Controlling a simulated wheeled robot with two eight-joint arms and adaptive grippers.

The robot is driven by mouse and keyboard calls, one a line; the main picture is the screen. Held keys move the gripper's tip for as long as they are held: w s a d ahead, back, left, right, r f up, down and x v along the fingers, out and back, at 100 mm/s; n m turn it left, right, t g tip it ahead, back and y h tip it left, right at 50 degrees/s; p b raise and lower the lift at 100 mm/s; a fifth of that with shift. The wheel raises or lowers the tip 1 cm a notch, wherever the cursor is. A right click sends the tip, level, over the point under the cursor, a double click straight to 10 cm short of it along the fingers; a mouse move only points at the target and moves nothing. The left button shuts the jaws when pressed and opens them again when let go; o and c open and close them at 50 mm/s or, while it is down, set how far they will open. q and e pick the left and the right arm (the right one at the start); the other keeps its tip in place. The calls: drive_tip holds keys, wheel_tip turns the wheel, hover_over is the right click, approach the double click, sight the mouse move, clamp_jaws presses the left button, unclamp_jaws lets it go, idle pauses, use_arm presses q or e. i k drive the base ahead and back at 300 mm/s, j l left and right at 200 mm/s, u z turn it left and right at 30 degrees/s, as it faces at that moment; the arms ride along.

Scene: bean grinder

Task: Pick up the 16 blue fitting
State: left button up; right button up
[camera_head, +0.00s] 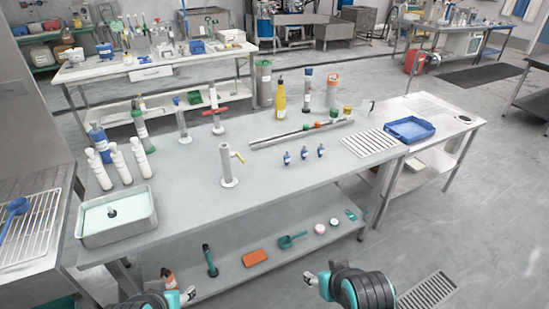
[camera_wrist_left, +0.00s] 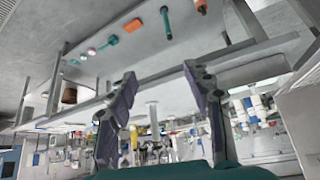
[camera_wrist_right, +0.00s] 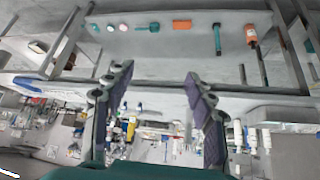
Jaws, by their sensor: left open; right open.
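Three small blue fittings stand in a short row on the grey worktable (camera_head: 200,200): a left one (camera_head: 287,158), a middle one (camera_head: 304,153) and a right one (camera_head: 321,150). They look alike, and I cannot read a 16 on any of them. My left gripper (camera_head: 188,295) is low at the bottom edge, in front of the table and well away from the fittings. Its spread fingers show empty in the left wrist view (camera_wrist_left: 160,72). My right gripper (camera_head: 309,279) is also low in front of the table, and its fingers are apart and empty in the right wrist view (camera_wrist_right: 158,74).
A grey post with a yellow handle (camera_head: 228,165) stands left of the fittings. A slatted white rack (camera_head: 369,142) and blue tray (camera_head: 409,129) lie to the right. A long rail (camera_head: 300,134) lies behind. The tabletop in front is clear. The lower shelf (camera_head: 225,278) holds several tools.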

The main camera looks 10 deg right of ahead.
sight(304, 152)
drive_tip(key=i+l+u, duration=0.25)
drive_tip(key=i+l, duration=0.15)
drive_tip(key=l, duration=0.15)
drive_tip(key=i+l+u, duration=0.15)
drive_tip(key=l, duration=0.15)
drive_tip(key=i+l+u, duration=0.15)
drive_tip(key=l, duration=0.2)
drive_tip(key=i+l+u, duration=0.1)
drive_tip(key=l, duration=0.25)
drive_tip(key=i+l+u, duration=0.15)
drive_tip(key=l, duration=0.2)
drive_tip(key=i+l+u, duration=0.1)
drive_tip(key=l, duration=0.25)
drive_tip(key=i, duration=0.05)
